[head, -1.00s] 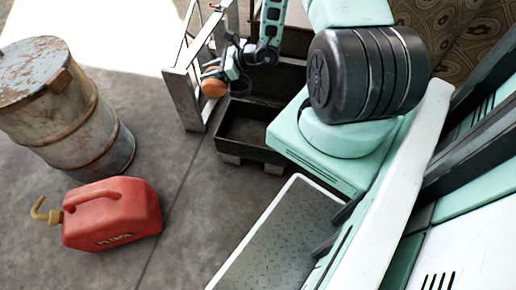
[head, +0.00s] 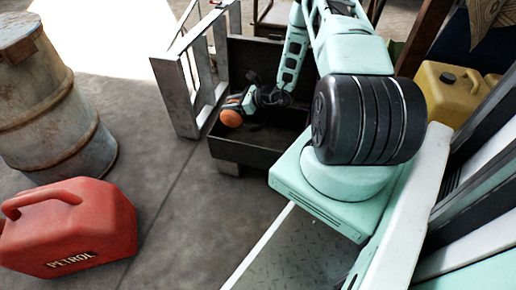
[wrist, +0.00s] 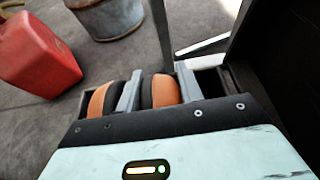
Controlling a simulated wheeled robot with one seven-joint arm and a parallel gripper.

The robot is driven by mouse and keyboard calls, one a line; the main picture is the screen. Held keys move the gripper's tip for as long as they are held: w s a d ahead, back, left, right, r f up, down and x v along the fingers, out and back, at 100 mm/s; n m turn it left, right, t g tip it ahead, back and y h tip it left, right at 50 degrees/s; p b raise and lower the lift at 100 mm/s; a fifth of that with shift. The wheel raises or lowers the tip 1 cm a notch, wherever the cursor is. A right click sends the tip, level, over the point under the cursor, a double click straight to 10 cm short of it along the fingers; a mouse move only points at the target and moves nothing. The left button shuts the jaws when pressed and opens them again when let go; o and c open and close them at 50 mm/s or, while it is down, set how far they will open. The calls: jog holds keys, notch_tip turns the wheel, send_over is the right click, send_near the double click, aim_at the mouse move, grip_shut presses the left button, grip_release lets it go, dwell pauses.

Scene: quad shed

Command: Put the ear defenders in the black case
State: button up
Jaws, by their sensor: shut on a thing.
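The ear defenders (head: 232,118) have orange cups and dark padding. My gripper (head: 245,103) is shut on them and holds them over the open black case (head: 262,158). The case has a shallow tray with its lid (head: 262,62) standing up behind. In the wrist view, one orange and black cup of the ear defenders (wrist: 165,90) lies between the grey fingers of my gripper (wrist: 158,84); the other cup is outside the left finger. The case lid (wrist: 272,60) rises at the right. I cannot tell whether the ear defenders touch the case floor.
A grey metal frame (head: 178,95) stands just left of the case. A red petrol can (head: 75,230) and a rusty barrel (head: 50,110) stand on the floor at left. A yellow can (head: 445,92) is at right. The floor between petrol can and case is clear.

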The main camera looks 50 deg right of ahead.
notch_tip(320, 180, down, 10)
jog(key=b, duration=0.6)
jog(key=shift+f, duration=0.15)
jog(key=o, duration=1.1)
jog(key=shift+c, duration=0.2)
